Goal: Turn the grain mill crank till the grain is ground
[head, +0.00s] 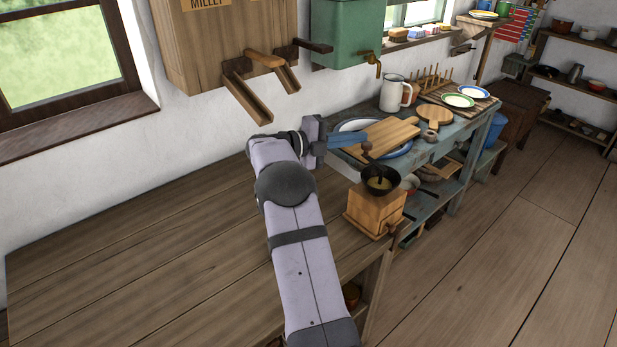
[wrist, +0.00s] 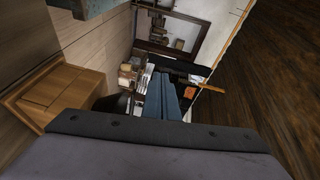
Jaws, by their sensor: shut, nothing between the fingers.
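The grain mill (head: 371,209) is a wooden box at the right end of the near table. A dark hopper bowl (head: 369,187) sits on top, with something pale brown inside. The crank is a dark arm rising from the hopper to a brown knob (head: 367,147). My gripper (head: 362,139) has blue fingers, shut and empty, with their tips just above and beside the knob. I cannot tell whether they touch it. In the wrist view the blue fingers (wrist: 166,98) show near the middle; the crank cannot be made out surely there.
A wooden millet bin (head: 220,45) with chutes and a green tank (head: 347,35) with a tap hang on the wall. A blue-grey bench behind the mill holds a cutting board (head: 380,137), a white jug (head: 394,94) and plates. The near table's left side (head: 130,250) is clear.

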